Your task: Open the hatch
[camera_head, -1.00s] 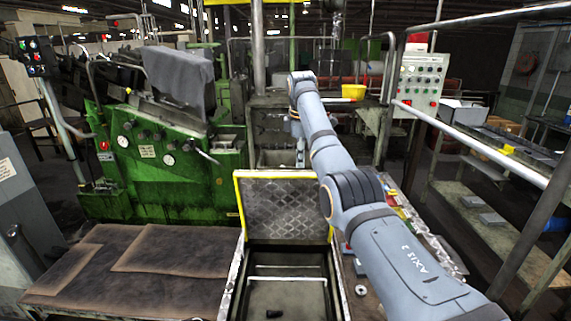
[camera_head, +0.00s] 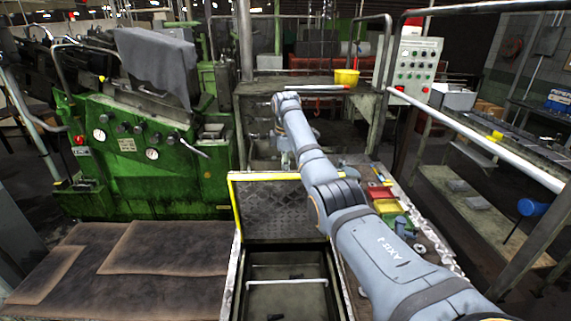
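The hatch lid (camera_head: 285,207) is a dark diamond-plate panel with a yellow rim. It stands raised, about upright, at the far edge of the rectangular floor opening (camera_head: 228,290). The opening shows a dark interior with a light crossbar (camera_head: 287,282) and small dark items at the bottom. My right arm comes in from the lower right and reaches forward past the right side of the lid. Its far end is beyond the lid, and the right gripper's fingers cannot be made out there. My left gripper is not in view.
A green machine (camera_head: 150,165) with a grey cloth (camera_head: 155,62) stands at left. Brown mats (camera_head: 165,250) cover the floor before it. A control panel (camera_head: 415,70), railing and shelves stand at right.

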